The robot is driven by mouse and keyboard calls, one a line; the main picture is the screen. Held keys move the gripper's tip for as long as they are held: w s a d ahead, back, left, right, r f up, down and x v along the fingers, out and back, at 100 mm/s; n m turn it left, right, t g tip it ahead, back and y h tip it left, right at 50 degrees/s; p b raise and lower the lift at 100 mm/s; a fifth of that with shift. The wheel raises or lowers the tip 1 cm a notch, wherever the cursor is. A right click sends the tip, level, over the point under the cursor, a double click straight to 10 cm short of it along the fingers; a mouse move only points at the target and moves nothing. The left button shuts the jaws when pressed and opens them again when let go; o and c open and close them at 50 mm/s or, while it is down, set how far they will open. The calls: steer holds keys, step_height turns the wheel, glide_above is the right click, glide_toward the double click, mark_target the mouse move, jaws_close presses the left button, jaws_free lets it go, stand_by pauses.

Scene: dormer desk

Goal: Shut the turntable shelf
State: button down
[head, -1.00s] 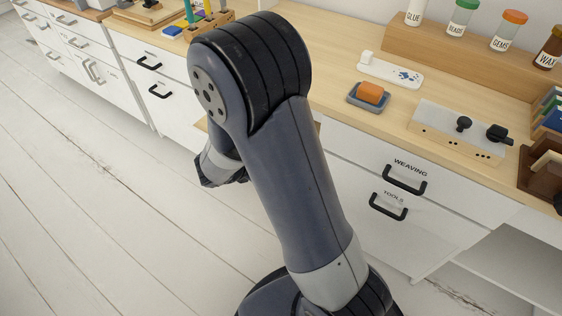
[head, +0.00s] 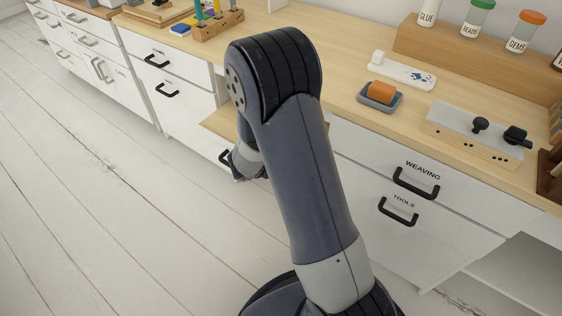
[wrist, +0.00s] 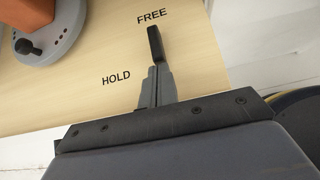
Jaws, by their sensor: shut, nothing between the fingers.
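The turntable shelf (head: 222,124) is a pale wooden board standing out from the cabinet front below the desktop. Much of it is hidden behind my arm in the head view. In the wrist view the bare wood (wrist: 195,75) carries the words FREE and HOLD. A grey round base (wrist: 65,42) with a black knob and an orange part stands at its upper left there. My gripper (wrist: 154,45) is shut and empty, its dark fingertips over the wood between the two words. I cannot tell whether they touch it. In the head view my arm hides the fingers.
Drawers with black handles flank the shelf, among them the WEAVING (head: 416,184) and TOOLS (head: 398,212) drawers. An orange block in a grey dish (head: 380,97) and a metal plate with black knobs (head: 465,128) are on the desktop. The white plank floor (head: 110,220) in front is clear.

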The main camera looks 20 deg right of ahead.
steer(key=shift+d, duration=0.1)
steer(key=w+d, duration=0.3)
steer(key=d, duration=0.2)
steer(key=w+d, duration=0.2)
steer(key=shift+w+d, duration=0.3)
steer(key=shift+w, duration=0.05)
